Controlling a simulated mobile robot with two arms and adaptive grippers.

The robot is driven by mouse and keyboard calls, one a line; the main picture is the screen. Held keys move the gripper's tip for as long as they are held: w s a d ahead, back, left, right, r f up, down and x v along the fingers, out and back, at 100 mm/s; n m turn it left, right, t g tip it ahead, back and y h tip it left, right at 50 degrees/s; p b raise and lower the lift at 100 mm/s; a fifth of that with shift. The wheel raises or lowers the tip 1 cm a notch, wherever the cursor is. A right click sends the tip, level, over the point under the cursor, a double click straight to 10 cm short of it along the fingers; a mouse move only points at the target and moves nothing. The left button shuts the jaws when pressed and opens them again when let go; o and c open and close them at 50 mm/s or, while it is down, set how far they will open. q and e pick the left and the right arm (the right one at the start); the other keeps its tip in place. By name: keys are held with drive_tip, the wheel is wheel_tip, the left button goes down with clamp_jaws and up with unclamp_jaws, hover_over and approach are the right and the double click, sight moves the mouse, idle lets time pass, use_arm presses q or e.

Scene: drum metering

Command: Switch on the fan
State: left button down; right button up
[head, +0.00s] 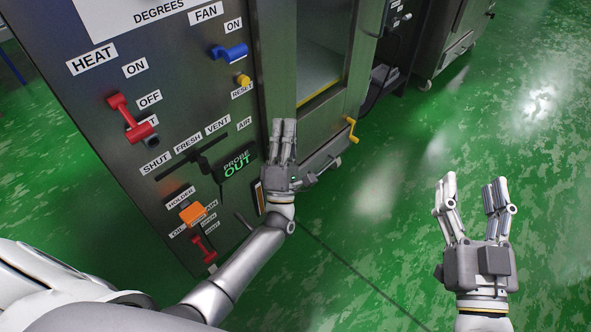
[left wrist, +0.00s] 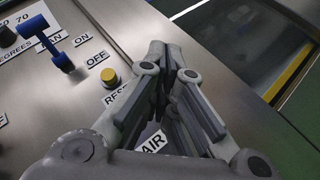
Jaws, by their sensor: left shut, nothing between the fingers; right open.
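The fan switch is a blue lever (head: 230,53) on the upright metal panel, below the FAN and ON labels. In the left wrist view the blue lever (left wrist: 50,42) is at the upper left, with ON and OFF labels to its right. My left gripper (head: 284,126) is shut and empty, in front of the panel's right side, lower and to the right of the lever and apart from it. In the left wrist view its fingertips (left wrist: 164,54) point up, right of the yellow reset button (left wrist: 109,77). My right gripper (head: 472,187) is open and empty over the green floor.
A red HEAT lever (head: 132,118) is left of the fan lever. A black vent lever (head: 200,160), an orange knob (head: 193,214) and a small red lever (head: 204,248) are lower. A yellow door handle (head: 352,131) sticks out at right.

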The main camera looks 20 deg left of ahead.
use_arm(q)
drive_tip(key=s+d+f+m+g+h+p, duration=0.1)
drive_tip(key=d+f+m+g+h+p, duration=0.1)
drive_tip(key=f+m+g+h+p, duration=0.2)
drive_tip(key=s+d+f+m+g+h+p, duration=0.2)
drive_tip(key=f+m+g+h+p, duration=0.1)
drive_tip(key=f+m+p, duration=0.6)
drive_tip(key=shift+s+m+g+h, duration=0.2)
drive_tip(key=shift+m+g+h, duration=0.15)
drive_tip(key=shift+h, duration=0.35)
